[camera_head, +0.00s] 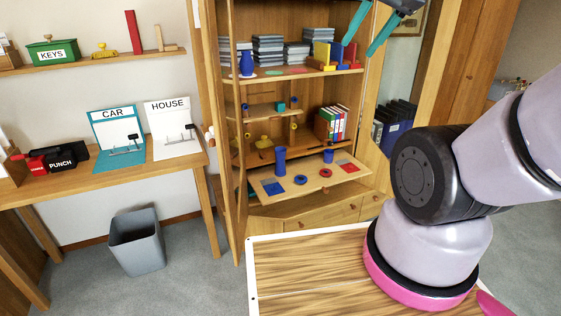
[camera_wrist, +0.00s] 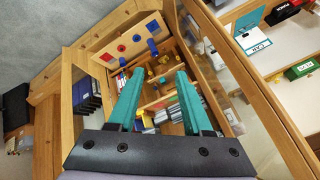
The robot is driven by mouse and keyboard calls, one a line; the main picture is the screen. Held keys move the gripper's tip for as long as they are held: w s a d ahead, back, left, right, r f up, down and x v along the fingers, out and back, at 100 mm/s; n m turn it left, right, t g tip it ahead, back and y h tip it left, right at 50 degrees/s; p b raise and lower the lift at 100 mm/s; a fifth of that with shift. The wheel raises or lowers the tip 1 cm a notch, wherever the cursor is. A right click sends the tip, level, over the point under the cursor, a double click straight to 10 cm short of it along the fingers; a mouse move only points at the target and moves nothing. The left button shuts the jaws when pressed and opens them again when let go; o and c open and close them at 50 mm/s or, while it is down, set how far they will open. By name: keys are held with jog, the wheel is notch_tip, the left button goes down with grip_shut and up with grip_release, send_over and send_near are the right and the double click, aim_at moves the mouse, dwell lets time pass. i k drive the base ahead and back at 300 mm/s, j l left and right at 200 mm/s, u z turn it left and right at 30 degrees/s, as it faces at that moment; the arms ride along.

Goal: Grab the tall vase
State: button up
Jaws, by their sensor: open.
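A tall blue vase-like cylinder (camera_head: 281,160) stands upright on the pulled-out wooden board (camera_head: 318,182) of the cabinet. A shorter blue one (camera_head: 328,155) stands to its right. Another blue vase (camera_head: 247,63), with a narrow neck, stands at the left end of the upper shelf. The pictures do not settle which is the tall vase. My gripper (camera_head: 358,50) has teal fingers, open and empty, in front of the cabinet's upper right side. The wrist view shows both fingers (camera_wrist: 158,71) spread toward the cabinet, with blue cylinders (camera_wrist: 152,46) on the board beyond.
An open glass door (camera_head: 410,60) flanks the cabinet on the right. A desk (camera_head: 110,175) and grey bin (camera_head: 137,242) stand at left.

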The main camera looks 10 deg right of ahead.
aim_at(279, 152)
jog(key=i+l+u, duration=0.15)
jog(key=i+l, duration=0.15)
jog(key=i+l+u, duration=0.1)
jog(key=i+l, duration=0.15)
jog(key=l, duration=0.15)
jog(key=i+l+u, duration=0.25)
jog(key=i+l, duration=0.2)
jog(key=l, duration=0.3)
